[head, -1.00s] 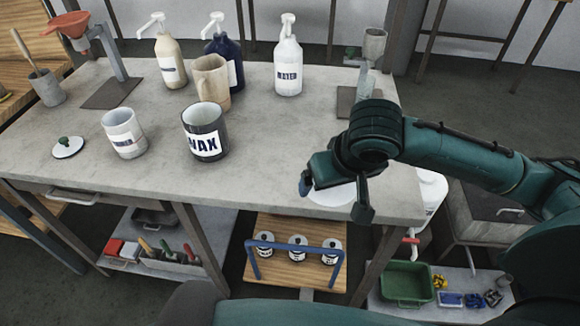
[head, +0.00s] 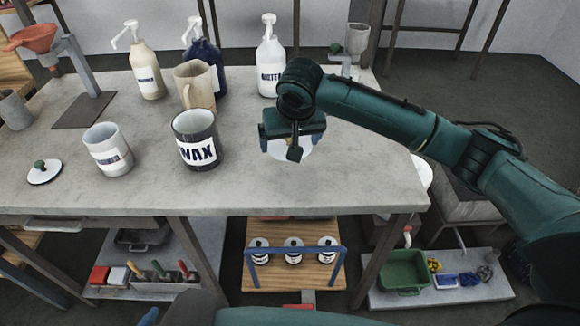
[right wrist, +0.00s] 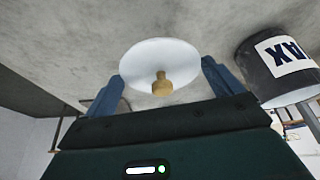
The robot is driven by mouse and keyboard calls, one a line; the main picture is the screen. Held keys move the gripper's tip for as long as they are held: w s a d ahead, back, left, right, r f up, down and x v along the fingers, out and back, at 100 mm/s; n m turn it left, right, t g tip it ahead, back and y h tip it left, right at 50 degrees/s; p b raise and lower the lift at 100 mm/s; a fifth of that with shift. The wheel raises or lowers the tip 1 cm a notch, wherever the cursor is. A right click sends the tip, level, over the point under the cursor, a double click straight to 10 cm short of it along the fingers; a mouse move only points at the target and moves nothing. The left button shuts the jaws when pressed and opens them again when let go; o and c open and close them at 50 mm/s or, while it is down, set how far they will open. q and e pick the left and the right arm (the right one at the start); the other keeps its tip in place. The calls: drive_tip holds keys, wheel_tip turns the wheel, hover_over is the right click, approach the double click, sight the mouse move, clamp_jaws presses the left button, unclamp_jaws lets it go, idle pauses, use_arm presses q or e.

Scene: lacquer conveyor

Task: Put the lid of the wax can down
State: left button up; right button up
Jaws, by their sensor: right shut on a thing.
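The wax can (head: 197,142) is a dark, open-topped can with a white WAX label, upright on the grey table. It also shows upside down at the right of the right wrist view (right wrist: 282,68). My right gripper (head: 292,142) is shut on a white round lid (right wrist: 150,57) with a wooden knob. The lid (head: 275,149) is partly hidden by the gripper in the head view. It is to the right of the wax can, over the table; I cannot tell its exact height.
A beige jug (head: 195,86) and several pump bottles, one labelled WATER (head: 270,62), stand behind. The front right tabletop (head: 350,185) is clear.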

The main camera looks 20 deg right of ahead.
sight(289, 171)
wheel_tip(289, 171, down, 7)
drive_tip(key=shift+f, duration=0.15)
drive_tip(key=shift+f, duration=0.15)
drive_tip(key=o, duration=0.7)
drive_tip(key=shift+c, duration=0.2)
drive_tip(key=shift+r, duration=0.2)
drive_tip(key=v, duration=1.2)
